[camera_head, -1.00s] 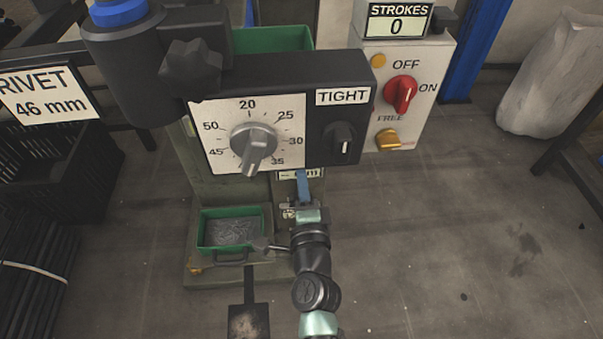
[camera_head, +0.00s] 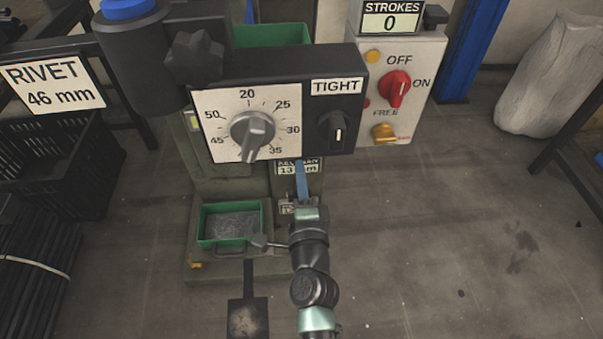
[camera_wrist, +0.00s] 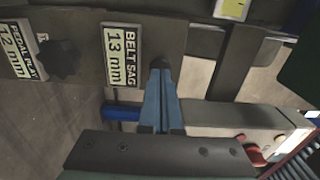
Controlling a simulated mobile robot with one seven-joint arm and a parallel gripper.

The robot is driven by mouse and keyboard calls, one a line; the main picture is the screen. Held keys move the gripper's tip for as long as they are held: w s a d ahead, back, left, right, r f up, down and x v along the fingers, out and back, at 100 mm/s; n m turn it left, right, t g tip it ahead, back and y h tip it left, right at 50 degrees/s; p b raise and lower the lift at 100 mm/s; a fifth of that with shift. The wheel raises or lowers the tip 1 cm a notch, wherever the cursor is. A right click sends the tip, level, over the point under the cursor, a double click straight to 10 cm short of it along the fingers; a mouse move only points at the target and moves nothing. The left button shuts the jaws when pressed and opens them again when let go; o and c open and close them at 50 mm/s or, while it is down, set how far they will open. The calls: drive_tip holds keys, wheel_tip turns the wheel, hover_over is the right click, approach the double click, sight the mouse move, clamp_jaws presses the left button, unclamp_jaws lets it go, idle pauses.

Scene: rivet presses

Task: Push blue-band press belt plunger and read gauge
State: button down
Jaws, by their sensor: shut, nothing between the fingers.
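The press with the blue band (camera_head: 128,10) on its dark cylinder stands at the upper left of the head view. My gripper (camera_head: 301,165) has its slim blue fingers together and points at the press's lower front, below the dial panel. In the wrist view my gripper (camera_wrist: 160,70) reaches up to a small dark tip beside the BELT SAG label (camera_wrist: 121,55), which reads 13 mm. I cannot tell whether that dark tip is the plunger or my fingertips, nor whether they touch. No separate plunger shows clearly.
The dial panel (camera_head: 220,104) overhangs the arm, with a TIGHT selector (camera_head: 334,133). A control box (camera_head: 405,60) shows STROKES 0. A green tray (camera_head: 231,224) sits left of my arm. A PEDAL PLAY label (camera_wrist: 14,52) reads 12 mm.

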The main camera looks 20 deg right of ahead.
drive_tip(key=v, duration=1)
drive_tip(key=shift+s+b, duration=0.35)
